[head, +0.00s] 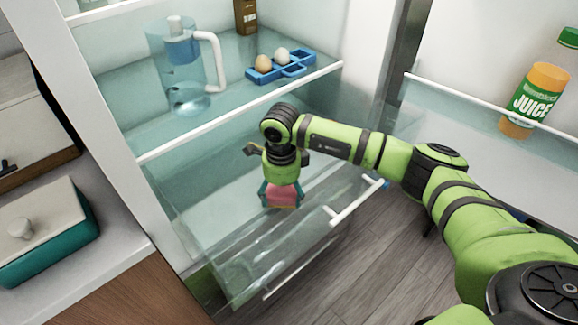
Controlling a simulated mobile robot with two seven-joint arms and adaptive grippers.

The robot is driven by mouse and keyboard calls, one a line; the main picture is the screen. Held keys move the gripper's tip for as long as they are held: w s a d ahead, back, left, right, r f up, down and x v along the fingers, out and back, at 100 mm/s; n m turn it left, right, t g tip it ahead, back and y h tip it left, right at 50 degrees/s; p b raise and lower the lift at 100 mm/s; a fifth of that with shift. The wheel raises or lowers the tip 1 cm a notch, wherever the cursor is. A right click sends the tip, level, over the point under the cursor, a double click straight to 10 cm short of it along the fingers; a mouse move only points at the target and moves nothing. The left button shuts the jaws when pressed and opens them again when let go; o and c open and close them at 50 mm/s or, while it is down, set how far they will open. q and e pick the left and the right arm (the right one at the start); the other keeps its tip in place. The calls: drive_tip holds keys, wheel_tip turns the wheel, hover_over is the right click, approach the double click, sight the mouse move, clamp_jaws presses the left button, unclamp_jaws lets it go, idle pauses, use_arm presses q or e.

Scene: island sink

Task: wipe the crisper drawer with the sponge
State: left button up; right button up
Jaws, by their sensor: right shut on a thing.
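The crisper drawer (215,221) is a clear-walled drawer low in the fridge, pulled out, with a white handle (357,201) on its front. My right gripper (281,200) points down inside the drawer, over its pale floor. It is shut on the pink sponge (281,196). The sponge is low in the drawer; I cannot tell whether it touches the floor. My left gripper is not in view.
A glass shelf above the drawer holds a pitcher (186,75), a blue egg tray (287,67) and a brown carton (246,16). The open door at right holds a juice bottle (534,98). A lower drawer (257,270) sits beneath. A counter with a teal box (50,240) stands left.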

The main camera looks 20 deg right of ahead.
drive_tip(key=shift+w+d, duration=0.15)
drive_tip(key=shift+d, duration=0.3)
drive_tip(key=r+p, duration=0.2)
drive_tip(key=r, duration=0.3)
drive_tip(key=shift+a, duration=0.2)
drive_tip(key=shift+d+r+p, duration=0.1)
drive_tip(key=shift+r+p, duration=0.9)
drive_tip(key=shift+r, duration=0.55)
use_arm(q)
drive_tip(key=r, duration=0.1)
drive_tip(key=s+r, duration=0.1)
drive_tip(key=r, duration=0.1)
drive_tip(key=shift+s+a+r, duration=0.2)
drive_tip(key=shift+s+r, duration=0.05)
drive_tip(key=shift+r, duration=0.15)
use_arm(e)
drive_tip(key=shift+r, duration=0.1)
